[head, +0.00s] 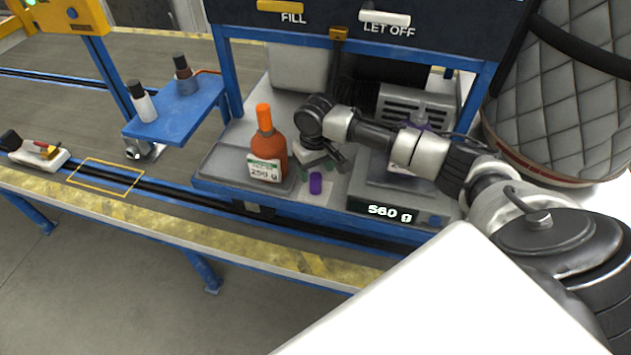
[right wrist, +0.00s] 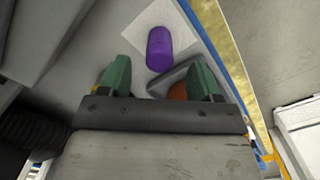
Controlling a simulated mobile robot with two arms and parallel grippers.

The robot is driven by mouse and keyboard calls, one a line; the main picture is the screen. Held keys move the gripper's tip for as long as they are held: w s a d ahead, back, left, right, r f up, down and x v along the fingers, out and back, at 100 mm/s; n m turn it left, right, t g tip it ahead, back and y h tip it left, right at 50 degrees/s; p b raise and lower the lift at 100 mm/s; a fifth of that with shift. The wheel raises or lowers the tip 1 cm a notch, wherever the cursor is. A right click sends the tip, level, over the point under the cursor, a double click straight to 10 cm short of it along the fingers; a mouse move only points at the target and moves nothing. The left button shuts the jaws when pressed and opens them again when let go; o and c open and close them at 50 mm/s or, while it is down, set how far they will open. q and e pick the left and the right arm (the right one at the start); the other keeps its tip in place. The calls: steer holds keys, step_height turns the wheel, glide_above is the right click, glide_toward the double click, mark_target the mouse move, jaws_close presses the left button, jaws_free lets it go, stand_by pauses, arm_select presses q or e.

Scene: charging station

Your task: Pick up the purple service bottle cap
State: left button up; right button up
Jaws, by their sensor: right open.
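The purple cap (head: 315,183) stands on a light square patch at the front of the grey bench, between the orange bottle and the scale display. In the right wrist view the purple cap (right wrist: 159,48) lies just beyond the fingertips, roughly centred between them. My right gripper (head: 320,172) is over the bench just behind the cap. Its green-padded fingers (right wrist: 160,76) are apart with nothing held between them. A little purple also shows behind my right arm, above the right-hand scale; what it belongs to is mostly hidden. My left gripper is not in view.
The orange bottle (head: 268,152) with a 250 g label stands close left of my gripper. A blue side shelf (head: 180,117) holds two small bottles. A yellow-edged rail (head: 300,262) runs along the front.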

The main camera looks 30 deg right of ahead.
mark_target(316, 176)
step_height(316, 176, down, 3)
steer(key=shift+w+f, duration=0.1)
steer(key=shift+f, duration=0.05)
steer(key=shift+c, duration=0.4)
steer(key=c, duration=0.9)
